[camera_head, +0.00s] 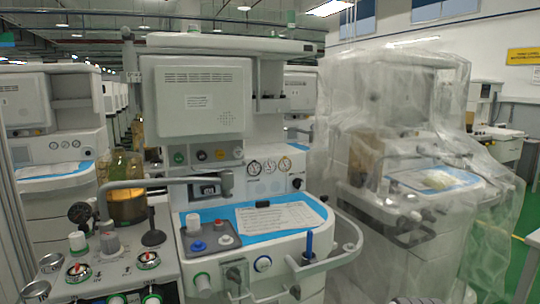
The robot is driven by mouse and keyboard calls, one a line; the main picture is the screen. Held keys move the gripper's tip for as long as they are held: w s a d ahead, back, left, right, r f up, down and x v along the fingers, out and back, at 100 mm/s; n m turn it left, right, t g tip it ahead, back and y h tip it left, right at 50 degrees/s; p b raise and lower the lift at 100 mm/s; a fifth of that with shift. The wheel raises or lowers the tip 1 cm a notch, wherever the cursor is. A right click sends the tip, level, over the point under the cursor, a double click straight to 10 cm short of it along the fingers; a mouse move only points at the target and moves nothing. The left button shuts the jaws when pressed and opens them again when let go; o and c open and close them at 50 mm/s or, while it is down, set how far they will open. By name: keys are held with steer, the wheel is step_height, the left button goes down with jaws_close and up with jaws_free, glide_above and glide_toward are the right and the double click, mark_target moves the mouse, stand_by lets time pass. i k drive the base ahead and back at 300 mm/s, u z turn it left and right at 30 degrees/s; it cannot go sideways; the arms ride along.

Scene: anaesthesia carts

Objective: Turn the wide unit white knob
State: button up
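The wide anaesthesia unit (270,180) stands in the middle, facing me. I cannot tell which knob the task names. My gripper is not in view.
A paper sheet (280,217) lies on the blue work surface (215,213). A grey arm (165,183) reaches across above the panel. A blue post (308,245) and curved rail stand at right. A plastic-covered unit (410,180) stands close on the right.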

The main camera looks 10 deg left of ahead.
mark_target(237, 152)
steer(key=i, duration=0.9)
steer(key=z, duration=0.05)
